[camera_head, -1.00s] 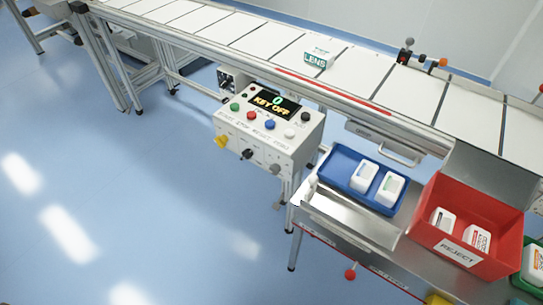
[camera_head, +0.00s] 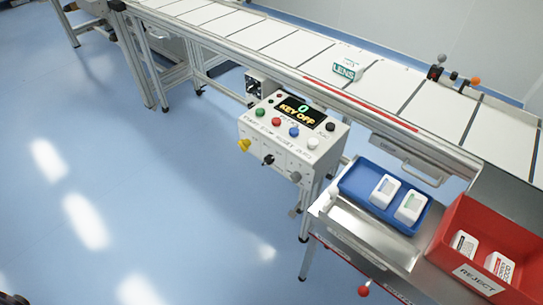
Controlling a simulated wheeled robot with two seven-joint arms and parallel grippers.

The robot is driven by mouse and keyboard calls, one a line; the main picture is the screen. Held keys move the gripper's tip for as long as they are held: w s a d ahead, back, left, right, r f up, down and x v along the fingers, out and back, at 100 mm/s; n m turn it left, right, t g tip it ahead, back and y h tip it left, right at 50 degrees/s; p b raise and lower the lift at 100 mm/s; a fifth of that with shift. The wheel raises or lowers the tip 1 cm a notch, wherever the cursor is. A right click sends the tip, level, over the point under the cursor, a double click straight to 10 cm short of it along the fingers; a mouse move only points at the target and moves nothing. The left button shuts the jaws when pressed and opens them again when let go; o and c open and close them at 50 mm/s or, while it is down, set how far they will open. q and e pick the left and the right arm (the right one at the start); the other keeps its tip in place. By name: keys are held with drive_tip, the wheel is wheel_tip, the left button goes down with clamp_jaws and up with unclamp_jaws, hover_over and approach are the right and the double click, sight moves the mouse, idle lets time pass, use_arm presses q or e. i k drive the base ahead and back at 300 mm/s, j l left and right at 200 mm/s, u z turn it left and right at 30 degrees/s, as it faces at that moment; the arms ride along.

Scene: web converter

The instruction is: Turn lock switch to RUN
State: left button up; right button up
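The control box (camera_head: 285,140) is a white panel on a post in front of the conveyor. Its display (camera_head: 298,110) reads "0" and "KEY OFF". Several coloured buttons sit on its top face. On its front face are a yellow knob (camera_head: 244,145), a black knob (camera_head: 268,160) and a grey knob (camera_head: 295,176). The small print by the knobs is too blurred to tell which one is the lock switch. Neither gripper can be made out in the head view.
The conveyor (camera_head: 260,45) runs behind the box and carries a white box marked LENS (camera_head: 345,71). To the right are a blue tray (camera_head: 352,190) with two white packs and a red REJECT bin (camera_head: 455,262). The blue floor (camera_head: 150,200) left of the box is clear.

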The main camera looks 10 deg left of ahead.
sight(243, 144)
drive_tip(key=i+j+z, duration=0.2)
drive_tip(key=j, duration=0.3)
drive_tip(key=i+j+z, duration=0.2)
drive_tip(key=j, duration=0.35)
drive_tip(key=j+z, duration=0.15)
drive_tip(key=j, duration=0.35)
drive_tip(key=i+j+z, duration=0.2)
drive_tip(key=j, duration=0.4)
drive_tip(key=k, duration=0.05)
